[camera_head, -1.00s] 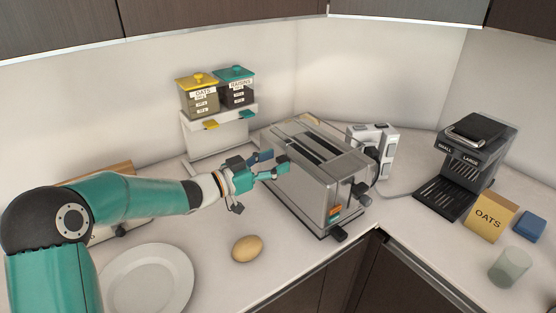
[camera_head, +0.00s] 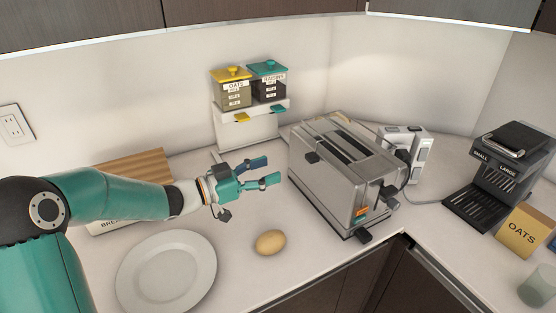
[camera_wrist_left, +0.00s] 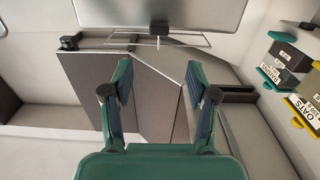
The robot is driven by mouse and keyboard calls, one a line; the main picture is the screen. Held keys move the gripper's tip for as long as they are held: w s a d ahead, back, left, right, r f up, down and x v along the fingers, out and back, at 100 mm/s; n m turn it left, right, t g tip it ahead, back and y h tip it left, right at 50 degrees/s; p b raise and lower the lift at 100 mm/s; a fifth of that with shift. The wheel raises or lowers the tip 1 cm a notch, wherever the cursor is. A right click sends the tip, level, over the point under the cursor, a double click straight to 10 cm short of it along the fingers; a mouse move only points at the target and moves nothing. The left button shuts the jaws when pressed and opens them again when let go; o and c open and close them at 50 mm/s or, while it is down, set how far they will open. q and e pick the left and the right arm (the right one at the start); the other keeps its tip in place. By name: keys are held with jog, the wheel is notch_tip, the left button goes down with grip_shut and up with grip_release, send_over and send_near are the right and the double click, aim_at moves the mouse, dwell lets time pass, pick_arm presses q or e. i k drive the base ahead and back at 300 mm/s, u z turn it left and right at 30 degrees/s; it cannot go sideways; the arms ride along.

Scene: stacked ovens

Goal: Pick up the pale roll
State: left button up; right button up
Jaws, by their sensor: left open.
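The pale roll (camera_head: 270,242) is a tan, egg-shaped roll lying on the white counter in the head view, between the plate and the toaster. My left gripper (camera_head: 272,170) is open and empty above the counter, higher in the picture than the roll and apart from it. Its fingers point right, toward the toaster's side. In the left wrist view the open fingers (camera_wrist_left: 159,75) have nothing between them, and the roll does not show there. My right gripper is not in view.
A steel toaster (camera_head: 345,175) stands right of the gripper. A white plate (camera_head: 167,272) lies left of the roll. A dispenser stand (camera_head: 247,132) with oats and raisins jars is behind, a wooden board (camera_head: 135,165) back left. A coffee machine (camera_head: 500,180) and oats box (camera_head: 524,232) are right.

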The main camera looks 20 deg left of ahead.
aim_at(270, 242)
jog(key=u, duration=0.05)
jog(key=k, duration=1)
jog(key=z, duration=0.05)
